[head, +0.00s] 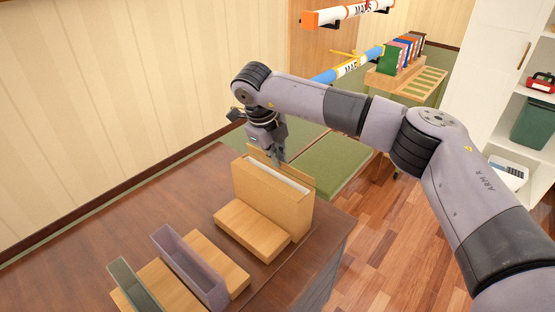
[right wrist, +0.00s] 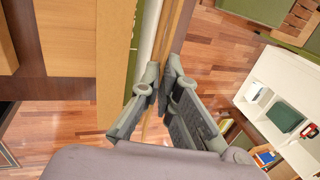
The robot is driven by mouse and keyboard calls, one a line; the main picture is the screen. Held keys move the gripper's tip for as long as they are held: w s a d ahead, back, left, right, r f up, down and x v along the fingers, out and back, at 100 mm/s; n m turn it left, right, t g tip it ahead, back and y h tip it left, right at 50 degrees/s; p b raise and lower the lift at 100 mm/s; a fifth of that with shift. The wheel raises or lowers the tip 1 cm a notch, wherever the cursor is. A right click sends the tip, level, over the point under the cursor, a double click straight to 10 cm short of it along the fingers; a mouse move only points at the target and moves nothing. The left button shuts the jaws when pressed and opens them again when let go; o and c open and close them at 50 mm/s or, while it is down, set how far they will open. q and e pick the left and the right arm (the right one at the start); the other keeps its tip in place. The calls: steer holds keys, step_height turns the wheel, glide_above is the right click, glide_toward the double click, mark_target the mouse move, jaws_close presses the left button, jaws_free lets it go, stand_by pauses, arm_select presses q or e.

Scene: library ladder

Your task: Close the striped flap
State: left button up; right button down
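A tan upright box (head: 270,205) stands near the table's far edge, with a white strip showing inside its open top. A thin tan flap (head: 298,180) stands up along the box's back edge; I cannot make out stripes on it. My right gripper (head: 277,158) points down at the flap's top edge. In the right wrist view, the right gripper's fingertips (right wrist: 163,80) are close together, one on each side of the thin brown flap edge (right wrist: 178,30), and appear shut on it. The finger contact is partly hidden. My left gripper is not in view.
A wooden block (head: 252,230) lies before the box. A purple open tray (head: 188,265) and a grey-green tray (head: 133,285) stand at the front left of the dark table (head: 190,190). Beyond are a green mat (head: 335,160), a book rack (head: 400,75) and white shelves (head: 510,120).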

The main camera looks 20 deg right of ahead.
steer(key=t+h+b, duration=0.1)
steer(key=b, duration=0.1)
steer(key=a+f+t+h+b, duration=0.1)
steer(key=b, duration=0.2)
steer(key=s+h+b, duration=0.1)
steer(key=h+b, duration=0.1)
steer(key=b, duration=0.1)
steer(key=shift+a+f+t, duration=0.2)
steer(key=shift+a+t, duration=0.05)
steer(key=shift+t, duration=0.15)
steer(key=shift+a+t+h+b, duration=0.1)
steer(key=shift+t+h+b, duration=0.4)
steer(key=shift+b, duration=0.4)
steer(key=shift+r, duration=0.1)
steer(key=c, duration=1.8)
jaws_free()
steer(key=shift+c, duration=0.2)
steer(key=v, duration=0.8)
steer(key=shift+w+a, duration=0.1)
